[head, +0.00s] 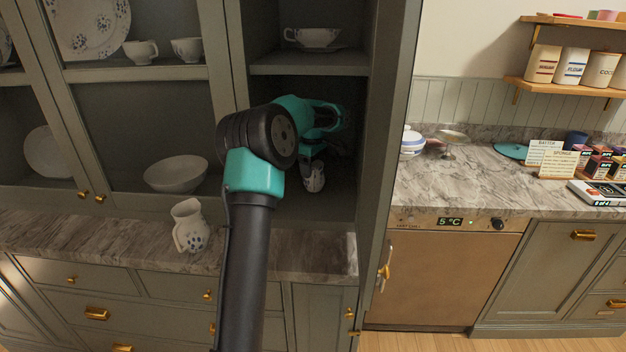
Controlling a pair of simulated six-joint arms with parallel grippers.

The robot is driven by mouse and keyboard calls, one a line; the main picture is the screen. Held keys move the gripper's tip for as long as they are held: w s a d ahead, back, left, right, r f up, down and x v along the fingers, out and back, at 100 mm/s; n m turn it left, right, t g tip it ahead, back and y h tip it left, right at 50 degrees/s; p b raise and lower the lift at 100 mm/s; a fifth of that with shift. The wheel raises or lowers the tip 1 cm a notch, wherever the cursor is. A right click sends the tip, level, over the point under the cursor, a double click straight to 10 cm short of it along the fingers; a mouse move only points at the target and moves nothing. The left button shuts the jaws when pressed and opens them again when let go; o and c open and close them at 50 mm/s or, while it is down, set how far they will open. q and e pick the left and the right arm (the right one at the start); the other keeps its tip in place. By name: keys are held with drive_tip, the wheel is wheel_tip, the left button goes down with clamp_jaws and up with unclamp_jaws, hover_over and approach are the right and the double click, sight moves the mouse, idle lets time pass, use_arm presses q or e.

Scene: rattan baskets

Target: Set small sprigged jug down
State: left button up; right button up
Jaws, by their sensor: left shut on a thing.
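The small sprigged jug (314,179) is white with dark markings and sits low inside the open right-hand compartment of the dresser (385,190). My left gripper (312,160) reaches into that compartment and is shut on the jug from above. The jug is close to the compartment floor, but I cannot tell whether it touches. My arm hides part of the compartment's left side. My right gripper is not in view.
A larger sprigged jug (189,228) stands on the marble ledge, left of my arm. A white bowl (175,174) sits behind the glass door to the left. A cup and saucer (313,39) stand on the shelf above. The compartment's right wall is close to my gripper.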

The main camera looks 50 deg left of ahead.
use_arm(q)
drive_tip(key=shift+f, duration=0.35)
drive_tip(key=shift+f, duration=0.1)
drive_tip(key=shift+f, duration=1.75)
drive_tip(key=shift+f, duration=0.1)
drive_tip(key=o, duration=1)
drive_tip(key=shift+r, duration=3.85)
